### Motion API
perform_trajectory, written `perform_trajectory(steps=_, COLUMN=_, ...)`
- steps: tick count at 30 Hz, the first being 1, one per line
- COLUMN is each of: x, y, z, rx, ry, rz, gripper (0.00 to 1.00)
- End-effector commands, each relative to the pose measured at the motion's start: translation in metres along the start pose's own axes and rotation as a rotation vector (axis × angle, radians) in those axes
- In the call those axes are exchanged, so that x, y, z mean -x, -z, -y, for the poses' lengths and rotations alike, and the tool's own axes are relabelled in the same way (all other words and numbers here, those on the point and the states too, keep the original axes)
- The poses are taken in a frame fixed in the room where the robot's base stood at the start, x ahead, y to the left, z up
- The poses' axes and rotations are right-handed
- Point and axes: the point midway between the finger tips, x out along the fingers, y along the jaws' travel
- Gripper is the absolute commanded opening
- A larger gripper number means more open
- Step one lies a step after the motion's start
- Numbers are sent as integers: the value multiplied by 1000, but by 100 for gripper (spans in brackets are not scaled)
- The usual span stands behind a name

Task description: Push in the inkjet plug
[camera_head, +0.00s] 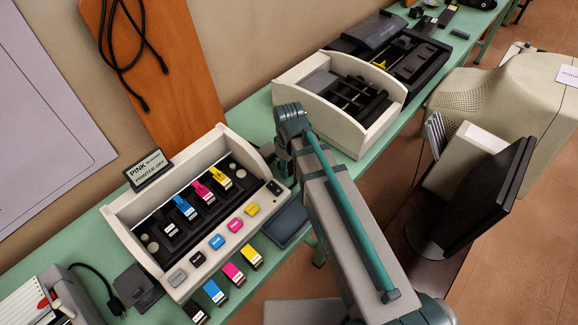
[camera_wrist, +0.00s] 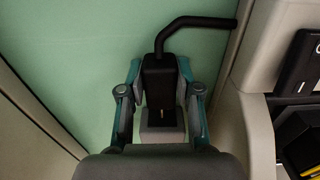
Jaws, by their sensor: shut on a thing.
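In the wrist view, my gripper (camera_wrist: 160,96) is shut on a black plug (camera_wrist: 158,78), with one finger on each side of it. A thick black cable (camera_wrist: 200,22) bends away from the plug's far end. A small grey block (camera_wrist: 161,117) with a gold-coloured mark lies at the plug's near end; I cannot tell how deep the plug sits in it. In the head view, the inkjet printer (camera_head: 128,213) is cream-coloured with several ink cartridges and coloured buttons.
A second cream machine (camera_head: 386,122) stands farther back on the green table (camera_head: 262,128). In the wrist view, cream walls flank the green surface (camera_wrist: 70,60) on both sides, leaving a narrow gap. Loose cartridges (camera_head: 233,273) lie in front of the printer. A monitor (camera_head: 480,195) stands at the right.

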Motion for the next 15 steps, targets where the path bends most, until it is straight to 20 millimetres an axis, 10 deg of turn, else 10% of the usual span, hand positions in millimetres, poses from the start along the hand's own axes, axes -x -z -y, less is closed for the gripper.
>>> perform_trajectory(steps=15, x=0, y=36, z=0, rx=0, ry=1, rz=-2, gripper=0)
